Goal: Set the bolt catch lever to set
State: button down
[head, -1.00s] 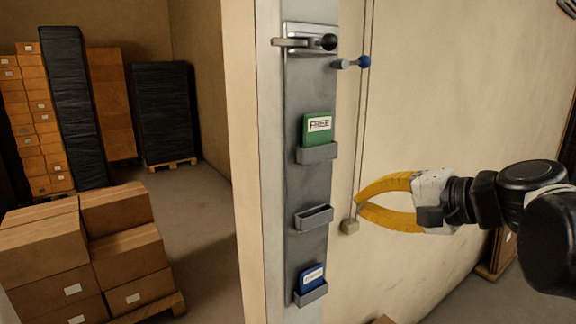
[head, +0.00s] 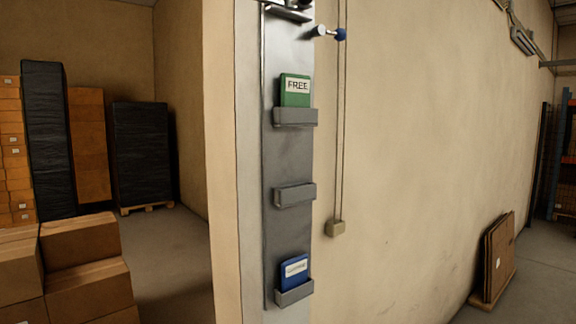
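A short lever with a blue knob (head: 340,34) sticks out to the right near the top of the grey metal panel (head: 287,150) on the wall end. It looks about level, and I see no set mark beside it. Above it, the bolt with its dark knob (head: 299,4) is cut off by the top edge of the head view, so its position is mostly hidden. I take the blue-knobbed lever to be the bolt catch lever, but no label confirms it. My gripper is out of the head view.
A green FREE card (head: 295,90) sits in the top holder. The middle holder (head: 295,195) looks empty, and a blue card (head: 294,271) sits in the bottom one. A cord ends in a beige weight (head: 335,228). Cartons (head: 88,290) stand left; flat boards (head: 494,258) lean at right.

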aim_at(340, 34)
jog(key=i+l+u, duration=0.2)
jog(key=l+u, duration=0.15)
jog(key=l, duration=0.3)
jog(key=i+l+u, duration=0.15)
jog(key=l+u, duration=0.2)
jog(key=l, duration=0.3)
jog(key=l+u, duration=0.4)
jog(key=l, duration=0.3)
jog(key=i, duration=0.05)
